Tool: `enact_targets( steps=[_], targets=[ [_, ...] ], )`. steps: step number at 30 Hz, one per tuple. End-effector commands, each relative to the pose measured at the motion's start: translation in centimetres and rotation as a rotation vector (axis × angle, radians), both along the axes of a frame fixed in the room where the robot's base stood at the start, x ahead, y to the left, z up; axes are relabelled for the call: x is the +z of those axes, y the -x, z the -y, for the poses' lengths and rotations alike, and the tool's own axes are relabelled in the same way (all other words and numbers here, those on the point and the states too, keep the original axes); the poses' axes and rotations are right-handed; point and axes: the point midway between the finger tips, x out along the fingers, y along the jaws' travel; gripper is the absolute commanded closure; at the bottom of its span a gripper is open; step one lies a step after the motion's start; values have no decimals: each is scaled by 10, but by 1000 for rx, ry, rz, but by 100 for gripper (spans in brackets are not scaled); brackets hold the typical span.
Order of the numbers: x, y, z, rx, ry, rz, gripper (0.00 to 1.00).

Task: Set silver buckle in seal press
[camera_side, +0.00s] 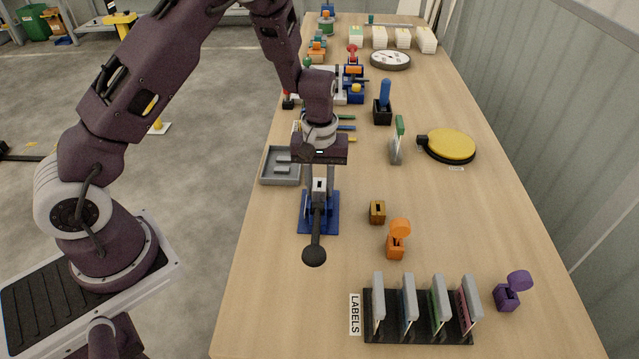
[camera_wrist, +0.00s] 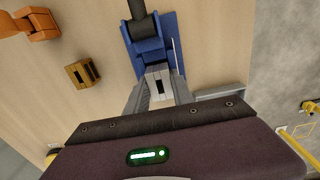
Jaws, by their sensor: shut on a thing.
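The silver buckle (camera_wrist: 158,82), a small pale block with a dark slot, is between the fingertips of my gripper (camera_wrist: 163,93) in the wrist view. My gripper (camera_side: 319,181) is shut on it, and the silver buckle (camera_side: 319,185) also shows in the side view. The seal press (camera_side: 305,222) has a blue base and a dark lever ending in a black ball. In the wrist view the seal press (camera_wrist: 150,45) is directly beyond the buckle. The buckle is at the press's near end in that view; whether it touches the press I cannot tell.
A grey tray (camera_side: 268,178) is left of the press. A brass-coloured slotted block (camera_side: 377,212) and an orange device (camera_side: 396,243) stand to its right. A black label rack (camera_side: 418,335) is at the front. The bench (camera_side: 460,220) is clear at right of the middle.

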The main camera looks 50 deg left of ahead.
Motion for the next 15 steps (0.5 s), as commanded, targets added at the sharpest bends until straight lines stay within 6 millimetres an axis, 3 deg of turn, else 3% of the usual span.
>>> enact_targets(
  steps=[15],
  targets=[
    [-6, 0, 0, 0, -1, 1, 100]
  ],
)
